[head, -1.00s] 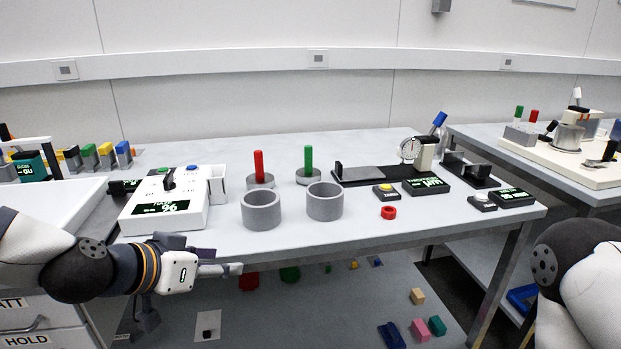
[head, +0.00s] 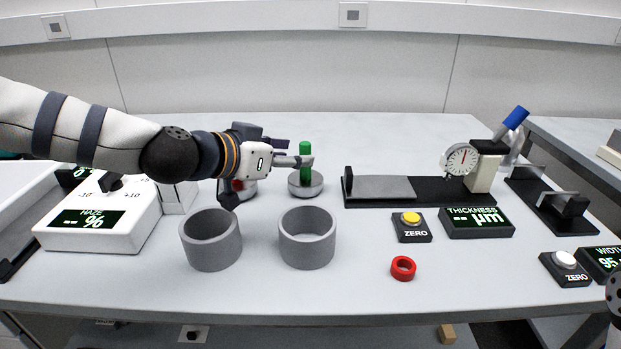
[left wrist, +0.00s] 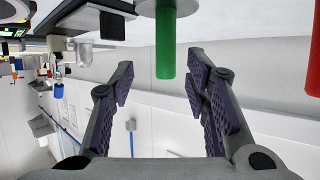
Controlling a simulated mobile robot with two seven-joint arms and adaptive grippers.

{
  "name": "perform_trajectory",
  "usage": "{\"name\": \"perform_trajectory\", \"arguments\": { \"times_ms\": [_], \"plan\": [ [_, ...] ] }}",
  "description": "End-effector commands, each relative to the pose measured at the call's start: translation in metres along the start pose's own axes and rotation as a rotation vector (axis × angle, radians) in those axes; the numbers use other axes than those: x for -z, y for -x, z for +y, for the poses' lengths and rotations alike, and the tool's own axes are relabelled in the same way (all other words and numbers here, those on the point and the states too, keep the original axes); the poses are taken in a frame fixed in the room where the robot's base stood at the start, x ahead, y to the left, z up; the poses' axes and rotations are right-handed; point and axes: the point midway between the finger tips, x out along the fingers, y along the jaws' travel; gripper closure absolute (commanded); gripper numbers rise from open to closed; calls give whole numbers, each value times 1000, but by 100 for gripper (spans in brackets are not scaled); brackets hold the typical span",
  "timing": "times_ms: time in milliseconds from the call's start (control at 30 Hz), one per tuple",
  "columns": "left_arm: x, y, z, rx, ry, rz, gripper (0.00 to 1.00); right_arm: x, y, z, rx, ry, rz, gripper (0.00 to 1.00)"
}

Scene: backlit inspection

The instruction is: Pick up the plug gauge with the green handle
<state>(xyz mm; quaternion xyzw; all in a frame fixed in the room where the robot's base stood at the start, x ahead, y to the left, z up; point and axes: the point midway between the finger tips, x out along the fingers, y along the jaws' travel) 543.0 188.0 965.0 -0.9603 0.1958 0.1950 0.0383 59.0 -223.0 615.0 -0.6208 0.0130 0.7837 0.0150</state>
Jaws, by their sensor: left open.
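The plug gauge with the green handle (head: 305,149) stands upright, its round metal body (head: 306,185) on the table behind two grey rings. My left gripper (head: 303,161) reaches in from the left, its fingertips at the handle. In the left wrist view, which looks upside down, the green handle (left wrist: 165,45) appears between the two open, purple-padded fingers (left wrist: 160,65), apart from both. I cannot tell how deep it is between them. My right gripper is out of view.
Two grey rings (head: 210,240) (head: 307,238) stand in front. The red-handled gauge (head: 238,185) is mostly hidden behind my left gripper; its handle (left wrist: 314,50) shows at the wrist view's edge. A thickness gauge stand (head: 420,191) is to the right. A small red ring (head: 403,268) lies in front.

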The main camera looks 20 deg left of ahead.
Motion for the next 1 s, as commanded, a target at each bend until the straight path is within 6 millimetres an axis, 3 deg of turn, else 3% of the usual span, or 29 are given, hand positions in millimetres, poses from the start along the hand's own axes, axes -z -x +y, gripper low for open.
{"name": "perform_trajectory", "arguments": {
  "times_ms": [300,567,767,1000],
  "plan": [
    [-5,-52,-7,0,0,0,57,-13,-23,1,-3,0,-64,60],
    [2,-55,-7,0,-3,8,57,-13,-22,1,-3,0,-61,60],
    [1,-55,-7,0,-3,7,100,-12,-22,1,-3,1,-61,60],
    [2,-55,-7,0,-3,8,100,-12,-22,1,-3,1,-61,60]
  ]
}}
